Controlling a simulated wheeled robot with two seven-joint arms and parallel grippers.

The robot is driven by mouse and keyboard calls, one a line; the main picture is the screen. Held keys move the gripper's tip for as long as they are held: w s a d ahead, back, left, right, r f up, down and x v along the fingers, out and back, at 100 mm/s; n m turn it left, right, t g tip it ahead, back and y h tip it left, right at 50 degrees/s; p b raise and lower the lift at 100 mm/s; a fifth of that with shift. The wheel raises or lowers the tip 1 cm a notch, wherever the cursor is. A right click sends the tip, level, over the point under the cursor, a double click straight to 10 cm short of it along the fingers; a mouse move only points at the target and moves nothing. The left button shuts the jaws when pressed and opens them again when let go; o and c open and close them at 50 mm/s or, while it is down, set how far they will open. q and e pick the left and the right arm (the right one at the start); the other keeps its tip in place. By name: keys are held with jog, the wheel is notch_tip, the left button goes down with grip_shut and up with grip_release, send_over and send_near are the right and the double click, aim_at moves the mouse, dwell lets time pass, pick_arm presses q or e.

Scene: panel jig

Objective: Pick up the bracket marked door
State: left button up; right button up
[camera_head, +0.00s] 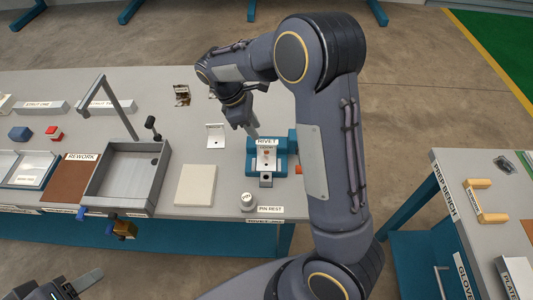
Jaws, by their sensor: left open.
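A pale L-shaped bracket (215,135) stands on the bench left of the rivet fixture. A darker, shinier bracket (182,95) is further back. Part of another small piece shows near my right arm's wrist. No door marking can be read on any of them. My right gripper (252,132) hangs over the bench, right of the pale bracket and just behind the rivet fixture; its finger gap is not clear and nothing shows held. My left gripper (84,286) is open and empty at the lower left, in front of the bench and far from the brackets.
The blue rivet fixture (252,166) holds a pale plate. A grey sink-like tray (150,190), a cream block (196,186) and a round pin rest piece (247,201) stand nearby. A brown rework mat (72,181) lies left.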

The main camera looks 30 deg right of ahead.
aim_at(266, 153)
jog(key=p+x, duration=0.1)
jog(key=x, duration=0.7)
jog(key=shift+r, duration=0.1)
jog(key=shift+c, duration=0.3)
grip_shut()
